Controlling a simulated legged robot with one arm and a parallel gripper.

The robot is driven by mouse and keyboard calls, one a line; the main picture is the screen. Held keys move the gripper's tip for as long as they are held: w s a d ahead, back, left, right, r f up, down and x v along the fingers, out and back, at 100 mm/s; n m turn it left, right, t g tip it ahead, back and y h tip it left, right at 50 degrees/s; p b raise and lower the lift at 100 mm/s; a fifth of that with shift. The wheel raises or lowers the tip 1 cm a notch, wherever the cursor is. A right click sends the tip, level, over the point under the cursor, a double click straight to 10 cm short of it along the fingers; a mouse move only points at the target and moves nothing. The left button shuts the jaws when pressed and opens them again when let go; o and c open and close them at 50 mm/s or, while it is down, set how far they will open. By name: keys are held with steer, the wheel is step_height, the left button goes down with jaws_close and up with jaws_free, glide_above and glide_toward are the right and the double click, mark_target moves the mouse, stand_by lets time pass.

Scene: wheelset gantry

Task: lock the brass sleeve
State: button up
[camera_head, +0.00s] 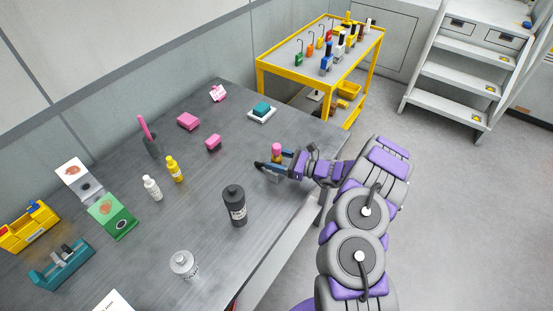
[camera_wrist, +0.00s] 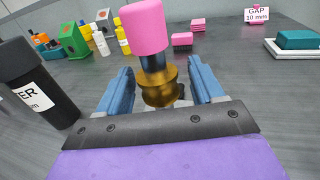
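The brass sleeve (camera_wrist: 160,88) is a gold-coloured collar on a dark upright stem, below a pink cap (camera_wrist: 145,27). In the head view the pink cap (camera_head: 277,148) stands near the right edge of the grey table. My gripper (camera_wrist: 160,90) has its two blue fingers on either side of the sleeve, with visible gaps, so it is open. In the head view my gripper (camera_head: 270,166) reaches in from the right at the stem. The bottom of the sleeve and its base are partly hidden by my gripper's body.
A black labelled bottle (camera_head: 236,206) stands close to the left of my gripper; it also shows in the wrist view (camera_wrist: 35,85). A teal block on a white tray (camera_head: 261,116) lies behind. Pink blocks (camera_head: 188,121) and small bottles (camera_head: 174,169) stand further left.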

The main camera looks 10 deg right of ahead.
steer(key=p+v, duration=0.2)
steer(key=v, duration=1.5)
steer(key=shift+d, duration=0.25)
steer(key=shift+s, duration=0.1)
steer(key=s+a+r+n+g+y, duration=0.1)
steer(key=s+a+r+n+g, duration=0.2)
steer(key=a+r+n+g, duration=0.8)
steer(key=s+a+r+n+g+h, duration=0.2)
steer(key=s+a+r+n+h, duration=0.15)
steer(key=s+a+r, duration=0.7)
steer(key=s+a+r+n+h, duration=0.25)
steer(key=s+n+h, duration=0.35)
steer(key=s, duration=0.6)
steer(key=s+d+n+t+h, duration=0.2)
steer(key=s+d+n+h, duration=0.1)
steer(key=s+d+h, duration=0.4)
steer(key=s+d, duration=0.3)
steer(key=s, duration=0.2)
steer(key=shift+s, duration=0.15)
